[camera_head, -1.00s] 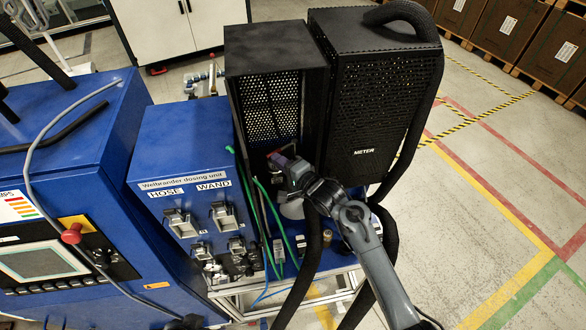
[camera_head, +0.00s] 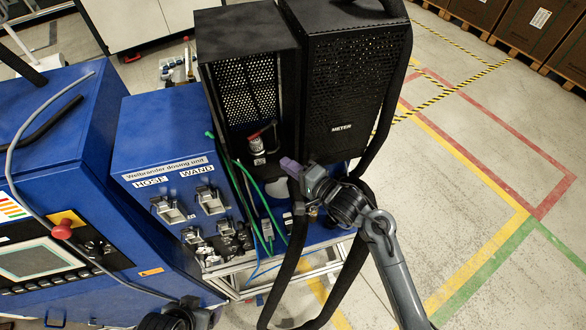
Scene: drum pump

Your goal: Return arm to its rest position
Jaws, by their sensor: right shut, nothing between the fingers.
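My right arm reaches in from the lower right. Its right gripper (camera_head: 290,166) is shut and empty, in front of the open black perforated housing (camera_head: 248,90). A valve with a red handle (camera_head: 258,142) stands inside that housing. The gripper is apart from the valve, to its right and nearer the camera. A dark part of my own body shows at the bottom edge, but I see no left gripper.
The black METER cabinet (camera_head: 345,90) stands right behind the gripper. Thick black hoses (camera_head: 357,262) hang around the forearm. Green cables (camera_head: 228,160) run left of it, beside the blue dosing unit (camera_head: 165,130). Floor at the right is clear.

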